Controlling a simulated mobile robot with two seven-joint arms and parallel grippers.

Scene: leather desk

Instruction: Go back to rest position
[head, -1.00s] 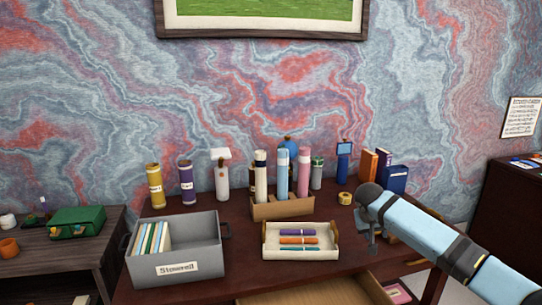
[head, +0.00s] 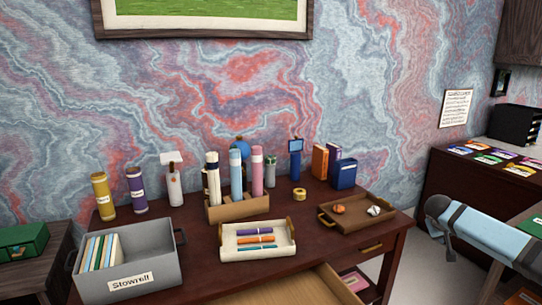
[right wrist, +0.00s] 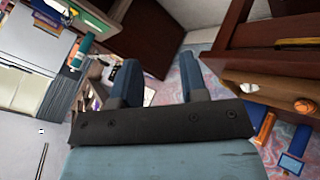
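My right arm comes in at the right edge of the head view, beside the desk (head: 200,262) and clear of it. My right gripper shows in the right wrist view (right wrist: 158,85) with its two blue fingers apart and nothing between them. My left gripper is not in view.
The desk holds a grey bin (head: 150,268) of folders, a white tray (head: 285,245) with pens, a wooden box (head: 240,207) of tubes, and a wooden tray (head: 350,225) with small items. An open drawer (head: 300,290) juts from its front. A dark cabinet (head: 440,195) stands right.

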